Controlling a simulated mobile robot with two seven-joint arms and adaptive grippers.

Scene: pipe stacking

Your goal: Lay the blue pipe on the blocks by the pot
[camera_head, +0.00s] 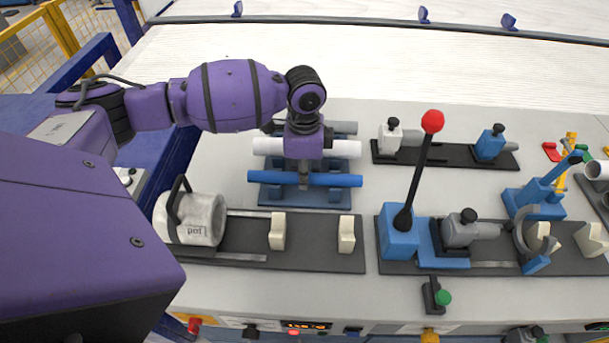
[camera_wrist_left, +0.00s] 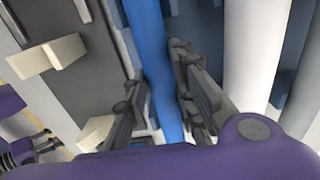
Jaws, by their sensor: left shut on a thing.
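The blue pipe (camera_head: 340,181) lies level, left to right, at the front of the blue rack (camera_head: 300,198). My left gripper (camera_head: 304,183) reaches down from above and is shut on the pipe near its middle. In the left wrist view the pipe (camera_wrist_left: 148,45) runs between the two fingers (camera_wrist_left: 168,108). Whether it touches the rack is unclear. The white pot (camera_head: 190,220) with a dark handle stands at the left end of a dark plate (camera_head: 310,252). Two cream blocks, left (camera_head: 277,232) and right (camera_head: 346,234), stand right of the pot, with nothing on them.
A white pipe (camera_head: 340,148) lies on the rack behind the blue one, with a grey pipe (camera_head: 345,128) farther back. A blue fixture with a red-knobbed lever (camera_head: 432,122) stands right of the blocks. A dark plate with clamps (camera_head: 445,155) lies at the back right.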

